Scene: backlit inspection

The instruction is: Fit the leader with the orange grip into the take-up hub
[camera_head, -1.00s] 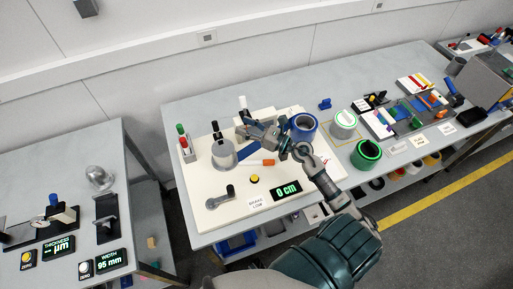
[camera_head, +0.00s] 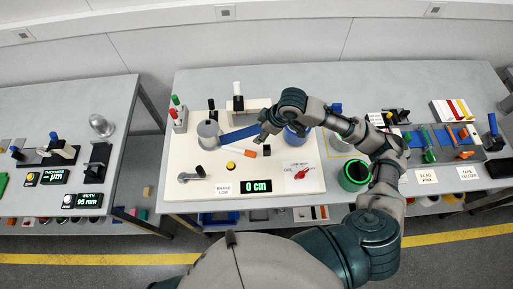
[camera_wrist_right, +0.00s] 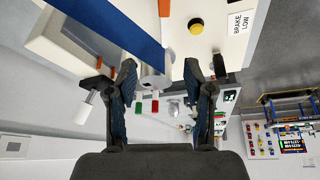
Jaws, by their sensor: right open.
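The take-up hub (camera_head: 208,134) is a grey cylinder on the left of the white board (camera_head: 195,180). A blue strip (camera_head: 238,134) runs right from it, under my right arm; it crosses the upper left of the wrist view (camera_wrist_right: 110,28). An orange grip (camera_head: 241,152) with a pale end lies just in front of the strip; an orange piece (camera_wrist_right: 164,8) shows at the wrist view's top edge. My right gripper (camera_head: 264,138) is right of the hub, near the strip. In the wrist view (camera_wrist_right: 165,92) its fingers are apart with nothing between them. My left gripper is out of view.
A blue-rimmed roll (camera_head: 297,138) is partly hidden by my right arm. A yellow button (camera_head: 231,166), a black crank (camera_head: 198,172) and a "0 cm" display (camera_head: 256,186) are at the front. Coloured posts (camera_head: 178,113) stand left of the hub. A green-rimmed roll (camera_head: 354,176) stands right.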

